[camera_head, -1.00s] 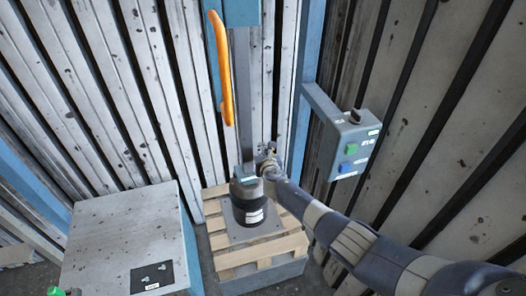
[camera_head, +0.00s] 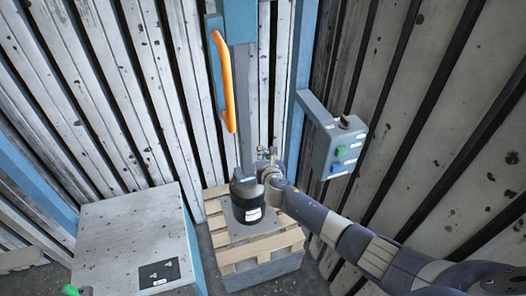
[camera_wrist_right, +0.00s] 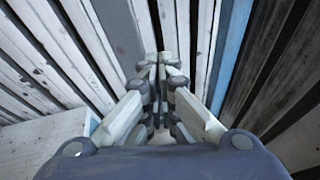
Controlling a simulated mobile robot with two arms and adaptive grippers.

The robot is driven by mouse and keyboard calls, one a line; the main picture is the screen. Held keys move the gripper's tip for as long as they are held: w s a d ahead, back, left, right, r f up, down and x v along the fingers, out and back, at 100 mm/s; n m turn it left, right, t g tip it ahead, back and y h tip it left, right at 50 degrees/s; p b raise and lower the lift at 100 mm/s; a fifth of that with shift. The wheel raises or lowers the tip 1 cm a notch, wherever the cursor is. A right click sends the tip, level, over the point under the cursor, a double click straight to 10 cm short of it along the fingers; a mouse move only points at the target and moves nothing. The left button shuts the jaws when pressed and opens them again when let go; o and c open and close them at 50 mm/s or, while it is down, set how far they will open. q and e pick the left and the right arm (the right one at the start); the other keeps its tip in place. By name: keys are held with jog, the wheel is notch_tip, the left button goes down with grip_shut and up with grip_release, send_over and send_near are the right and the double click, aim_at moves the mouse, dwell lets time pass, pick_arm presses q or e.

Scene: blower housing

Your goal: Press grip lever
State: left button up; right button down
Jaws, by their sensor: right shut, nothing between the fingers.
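An orange curved handle (camera_head: 223,80), the only lever-like part I can make out, hangs along the left side of a blue upright unit on a grey column (camera_head: 242,110). My right gripper (camera_head: 267,154) is below and to the right of the handle, apart from it, just right of the column's lower end and above a dark round housing (camera_head: 247,208). In the right wrist view its fingers (camera_wrist_right: 160,58) point away from me, closed together with nothing between them. I cannot tell whether it touches the column. My left gripper is not in view.
The housing stands on a grey plate on a wooden pallet (camera_head: 280,243). A grey control box (camera_head: 340,147) with green and blue buttons is mounted on a blue post at right. A pale cabinet (camera_head: 125,230) stands at left. Ribbed metal walls close off the back and right.

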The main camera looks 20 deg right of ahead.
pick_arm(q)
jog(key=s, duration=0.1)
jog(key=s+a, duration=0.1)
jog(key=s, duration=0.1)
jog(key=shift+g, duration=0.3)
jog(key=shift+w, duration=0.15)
